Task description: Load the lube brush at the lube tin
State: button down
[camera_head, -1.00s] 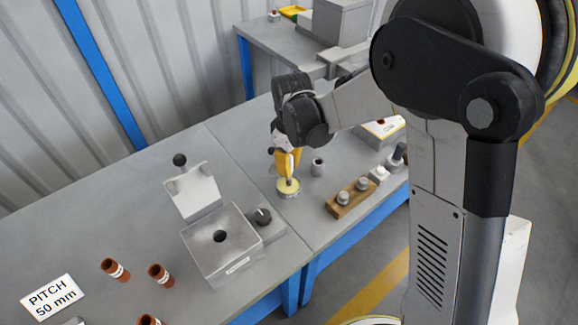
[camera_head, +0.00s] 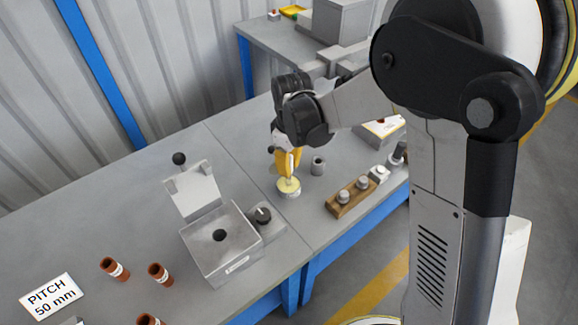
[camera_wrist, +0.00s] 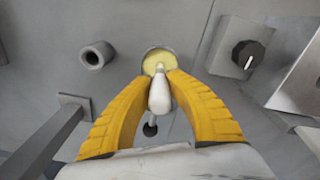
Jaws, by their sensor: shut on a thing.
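The lube tin (camera_head: 289,193) is a small round tin with pale yellow contents, standing on the grey bench. It also shows at the top middle of the wrist view (camera_wrist: 151,56). My gripper (camera_head: 289,176) is right above the tin with its yellow fingers shut on the lube brush. In the wrist view the brush's white handle (camera_wrist: 159,94) sits between the fingertips (camera_wrist: 160,80), and its far end points into the tin's yellow surface. The brush tip is small; I cannot tell how deep it sits.
A grey hollow cylinder (camera_head: 318,166) stands right of the tin. A box with a black knob (camera_head: 262,215) and an open-lidded metal block (camera_head: 222,248) stand to the left. A wooden rack (camera_head: 351,196) is at the right. Several brown tubes (camera_head: 115,269) stand at the front left.

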dwell(0.3)
jog(key=shift+r+p, duration=2.5)
jog(key=shift+r, duration=1.05)
jog(key=shift+f, duration=0.1)
